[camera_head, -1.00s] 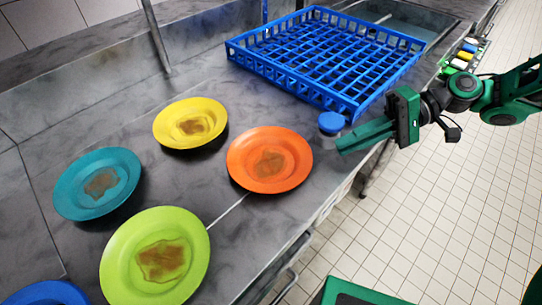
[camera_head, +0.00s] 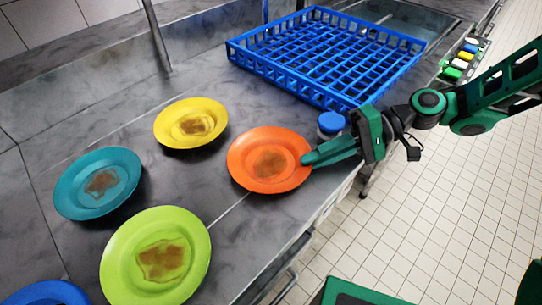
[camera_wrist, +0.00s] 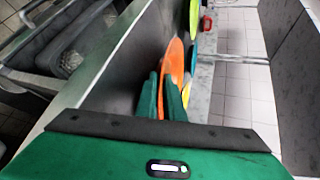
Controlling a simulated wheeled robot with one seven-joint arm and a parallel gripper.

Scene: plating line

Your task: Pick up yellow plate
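The yellow plate (camera_head: 190,123) lies on the grey counter in the head view, with a brown stain in its middle. A small yellow sliver of it (camera_wrist: 178,83) shows behind the orange plate in the wrist view. My gripper (camera_head: 306,158) is at the right edge of the orange plate (camera_head: 250,178), to the right of and nearer than the yellow plate. In the wrist view my gripper's two green fingers (camera_wrist: 161,78) stand slightly apart, with orange visible between them.
A teal plate (camera_head: 98,183) and a lime plate (camera_head: 155,255) lie left and nearer, with a blue plate (camera_head: 47,293) at the lower left. A blue rack (camera_head: 260,62) stands at the back. A blue-capped container (camera_head: 331,123) is beside my gripper. Counter (camera_head: 215,95) is clear behind the yellow plate.

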